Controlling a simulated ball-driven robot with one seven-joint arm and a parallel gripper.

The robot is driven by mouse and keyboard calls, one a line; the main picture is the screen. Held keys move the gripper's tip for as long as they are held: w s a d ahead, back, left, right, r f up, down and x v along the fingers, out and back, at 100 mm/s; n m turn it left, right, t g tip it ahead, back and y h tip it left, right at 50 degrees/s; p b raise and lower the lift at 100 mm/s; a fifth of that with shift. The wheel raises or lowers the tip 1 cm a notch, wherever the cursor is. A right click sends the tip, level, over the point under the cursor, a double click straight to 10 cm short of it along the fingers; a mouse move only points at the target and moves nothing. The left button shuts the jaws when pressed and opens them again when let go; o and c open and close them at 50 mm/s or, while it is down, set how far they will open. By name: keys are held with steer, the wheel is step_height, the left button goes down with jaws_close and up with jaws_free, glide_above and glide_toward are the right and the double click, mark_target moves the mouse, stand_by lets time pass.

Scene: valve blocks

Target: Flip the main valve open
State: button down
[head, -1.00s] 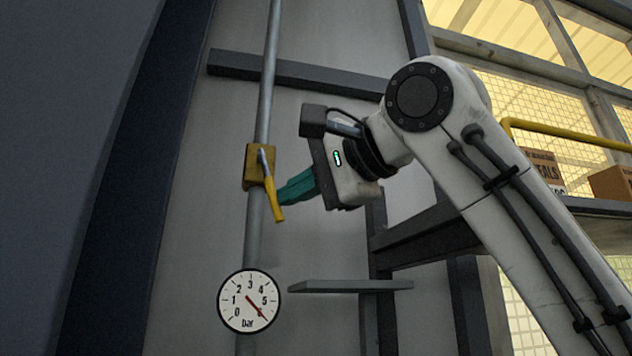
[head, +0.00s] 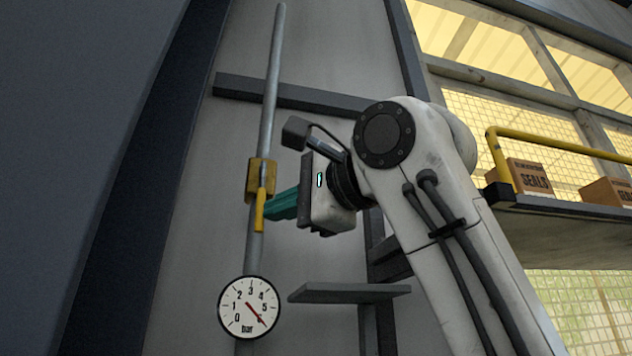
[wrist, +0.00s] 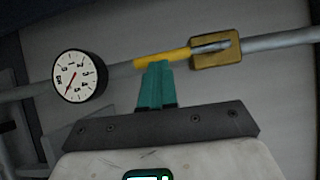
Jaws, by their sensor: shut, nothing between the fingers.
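The main valve is a yellow block (head: 254,174) on a grey vertical pipe (head: 270,85). Its yellow lever (head: 260,210) hangs down along the pipe in the head view. In the wrist view the valve block (wrist: 215,50) is at upper right, and the lever (wrist: 160,58) runs left from it along the pipe. My gripper (head: 270,207) has teal fingers, shut and empty, with the tips at the right side of the lever. In the wrist view the fingertips (wrist: 155,66) meet the lever's edge near its free end; contact looks likely.
A round bar gauge (head: 249,307) sits on the pipe below the valve, its needle near 5. A small grey shelf (head: 345,293) juts out below my gripper. A dark beam (head: 300,97) crosses behind the pipe. Boxes (head: 530,177) stand on a railed platform at right.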

steer(key=shift+d+f, duration=0.1)
steer(key=b+v, duration=0.3)
steer(key=v, duration=0.7)
steer(key=shift+s+d, duration=0.2)
steer(key=shift+s, duration=0.05)
